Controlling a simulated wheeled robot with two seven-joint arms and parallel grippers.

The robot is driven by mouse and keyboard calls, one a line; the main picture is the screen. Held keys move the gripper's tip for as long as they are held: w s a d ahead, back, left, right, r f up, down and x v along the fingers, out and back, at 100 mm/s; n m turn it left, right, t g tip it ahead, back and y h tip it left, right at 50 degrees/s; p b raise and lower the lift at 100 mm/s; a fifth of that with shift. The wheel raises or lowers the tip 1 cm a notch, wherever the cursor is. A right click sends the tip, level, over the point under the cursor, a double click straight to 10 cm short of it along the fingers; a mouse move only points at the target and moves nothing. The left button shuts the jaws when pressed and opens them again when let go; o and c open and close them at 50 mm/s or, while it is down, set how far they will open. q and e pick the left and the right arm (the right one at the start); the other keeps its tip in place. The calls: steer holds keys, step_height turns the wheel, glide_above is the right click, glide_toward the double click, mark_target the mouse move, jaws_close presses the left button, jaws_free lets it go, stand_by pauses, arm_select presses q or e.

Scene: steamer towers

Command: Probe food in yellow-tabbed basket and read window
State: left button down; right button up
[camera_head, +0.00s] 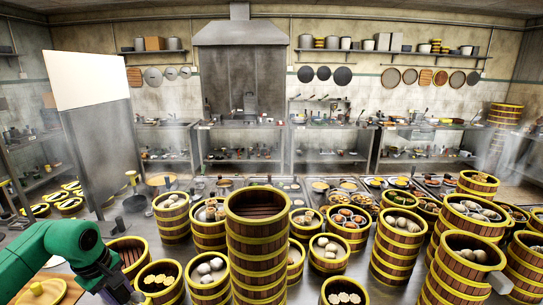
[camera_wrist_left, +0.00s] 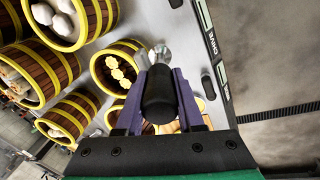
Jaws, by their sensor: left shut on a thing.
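My left gripper (camera_wrist_left: 160,85) has purple fingers shut on a black-handled tool (camera_wrist_left: 160,100) in the left wrist view. A metallic end shows beyond the handle; whether it is the probe's tip I cannot tell. The tool points toward a wooden basket with yellow bands (camera_wrist_left: 94,68) holding yellow round pieces (camera_wrist_left: 122,70), apart from it as far as I can tell. In the head view my green left arm comes in at lower left, beside that basket (camera_head: 160,298). All baskets have yellow bands; I cannot tell which carries a yellow tab. No readout is legible. My right gripper is out of view.
A tall basket stack (camera_head: 257,250) stands at front centre. More stacks (camera_head: 397,248) crowd the right, one with a pale tab (camera_head: 499,283). A dark labelled rail (camera_wrist_left: 210,45) runs beside the tool in the wrist view. A white panel (camera_head: 88,73) stands at left.

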arm_select(q)
steer(key=s+d+f+m+g+h, duration=0.1)
steer(key=s+d+f+m, duration=0.3)
steer(key=d, duration=0.3)
steer(key=s+d+f+m, duration=0.1)
steer(key=s+d+m, duration=0.2)
steer(key=d+m, duration=0.3)
steer(key=s+d+f+m+g+h, duration=0.1)
steer(key=s+d+f+m, duration=0.25)
steer(key=d, duration=0.35)
step_height(320, 180, down, 8)
steer(key=b, duration=0.8)
steer(key=shift+s+b, duration=0.25)
steer(key=shift+b, duration=0.15)
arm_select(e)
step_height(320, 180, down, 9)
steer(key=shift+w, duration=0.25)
arm_select(q)
steer(key=shift+d+r, duration=0.1)
